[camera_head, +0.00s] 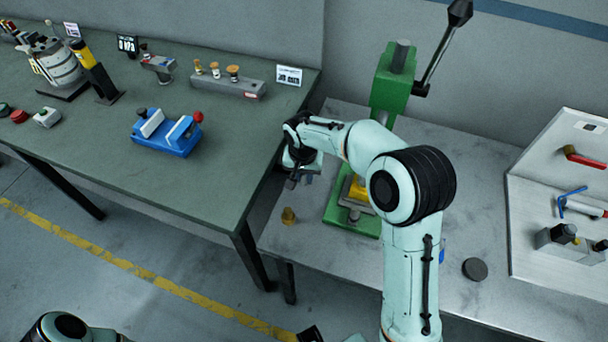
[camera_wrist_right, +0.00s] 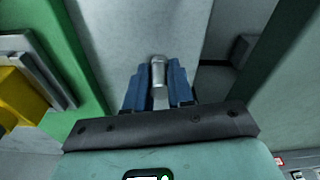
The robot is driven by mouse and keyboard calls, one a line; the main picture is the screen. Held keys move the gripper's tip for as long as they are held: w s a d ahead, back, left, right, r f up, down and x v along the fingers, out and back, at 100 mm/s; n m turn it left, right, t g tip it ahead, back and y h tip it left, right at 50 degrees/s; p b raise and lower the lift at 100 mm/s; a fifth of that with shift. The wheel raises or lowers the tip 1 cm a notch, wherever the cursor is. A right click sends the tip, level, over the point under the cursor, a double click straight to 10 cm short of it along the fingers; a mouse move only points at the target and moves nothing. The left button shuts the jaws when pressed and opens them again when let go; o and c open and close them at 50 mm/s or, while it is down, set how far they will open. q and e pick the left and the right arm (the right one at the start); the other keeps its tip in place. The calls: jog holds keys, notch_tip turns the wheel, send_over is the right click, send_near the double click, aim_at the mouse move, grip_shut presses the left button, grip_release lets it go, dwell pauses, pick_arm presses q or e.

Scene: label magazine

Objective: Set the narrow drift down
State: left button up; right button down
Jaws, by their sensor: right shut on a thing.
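My right gripper (camera_head: 292,182) is at the left edge of the pale grey bench (camera_head: 450,310), left of the green press. In the right wrist view its blue fingers (camera_wrist_right: 158,85) are shut on a short, shiny metal cylinder, the narrow drift (camera_wrist_right: 158,70). Its top end shows between the fingertips; the rest is hidden. In the head view the drift cannot be made out. My left gripper is not clearly in view; only part of my left arm shows at the bottom left.
The green press (camera_head: 393,82) stands just right of my right gripper. A small brass piece (camera_head: 288,215) lies on the bench nearby. The dark green table (camera_head: 200,205) holds a blue vise (camera_head: 166,132) and a grey block with several brass-topped pieces (camera_head: 228,86). A dark disc (camera_head: 475,269) lies right.

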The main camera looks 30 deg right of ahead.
jog(key=shift+f, duration=0.2)
jog(key=c, duration=1)
grip_release()
jog(key=shift+r, duration=0.1)
jog(key=shift+r, duration=0.25)
jog(key=r, duration=0.7)
jog(key=s+a+r+p, duration=0.1)
jog(key=r, duration=0.3)
jog(key=shift+s+r, duration=0.1)
jog(key=shift+r, duration=0.25)
